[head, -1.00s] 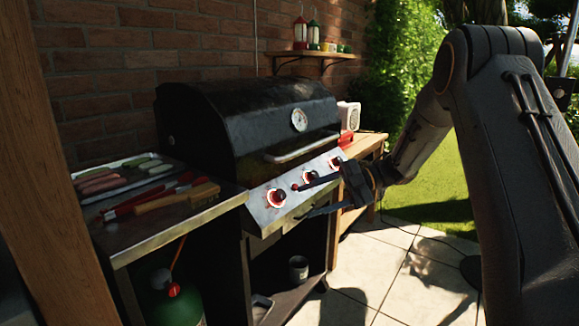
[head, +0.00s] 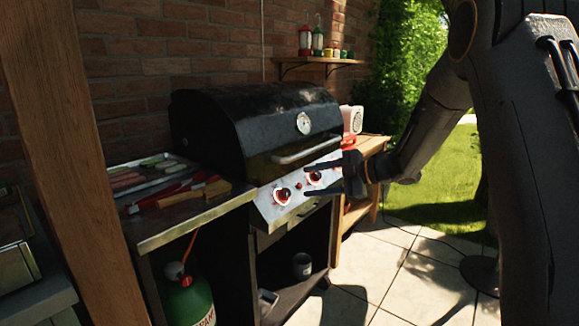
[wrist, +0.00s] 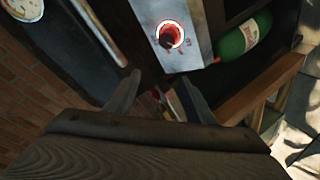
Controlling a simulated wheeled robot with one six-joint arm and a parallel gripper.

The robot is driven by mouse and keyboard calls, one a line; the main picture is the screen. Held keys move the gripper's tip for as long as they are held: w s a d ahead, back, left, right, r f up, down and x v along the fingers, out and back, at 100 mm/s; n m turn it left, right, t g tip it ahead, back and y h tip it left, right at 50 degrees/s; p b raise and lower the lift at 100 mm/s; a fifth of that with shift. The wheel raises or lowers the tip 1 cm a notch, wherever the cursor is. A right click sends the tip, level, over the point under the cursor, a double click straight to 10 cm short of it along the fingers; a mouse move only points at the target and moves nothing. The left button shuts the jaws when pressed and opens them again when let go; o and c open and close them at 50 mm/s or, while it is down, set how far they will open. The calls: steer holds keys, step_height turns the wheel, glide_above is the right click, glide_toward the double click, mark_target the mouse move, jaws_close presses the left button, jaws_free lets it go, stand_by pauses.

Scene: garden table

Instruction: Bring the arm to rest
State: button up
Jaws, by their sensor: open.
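My gripper (head: 322,180) is open and empty in the head view, in front of the right part of the grill's control panel. Its two dark fingers point left toward the panel and overlap the knobs in the picture; I cannot tell any contact. In the wrist view my gripper (wrist: 163,95) shows its two fingers spread apart, with nothing held between them. The black grill (head: 250,120) has its lid shut. A red-ringed knob (head: 283,195) shows on its panel, and a red-lit knob (wrist: 171,36) shows in the wrist view.
A metal tray (head: 125,188) with sausages and green pieces, and tongs and a brush, lie on the left side shelf (head: 190,219). A wooden post (head: 75,150) stands at left. A green gas bottle (head: 185,300) is below. The paved floor (head: 400,290) at right is open.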

steer(key=s+d+r+m+t+h+p, duration=0.2)
steer(key=s+d+m+t+h+p, duration=0.4)
steer(key=d+m+h, duration=0.8)
steer(key=s+f+m+g, duration=0.1)
steer(key=s+m+g, duration=0.2)
steer(key=s, duration=0.8)
steer(key=s+a+f+m+g+p, duration=0.1)
steer(key=s+g, duration=0.4)
steer(key=s, duration=0.7)
steer(key=s+a+f+m+g+y+p, duration=0.1)
steer(key=s+f+m+g, duration=0.2)
steer(key=s, duration=0.9)
steer(key=m, duration=0.2)
steer(key=shift+m+g, duration=0.4)
steer(key=shift+w, duration=0.1)
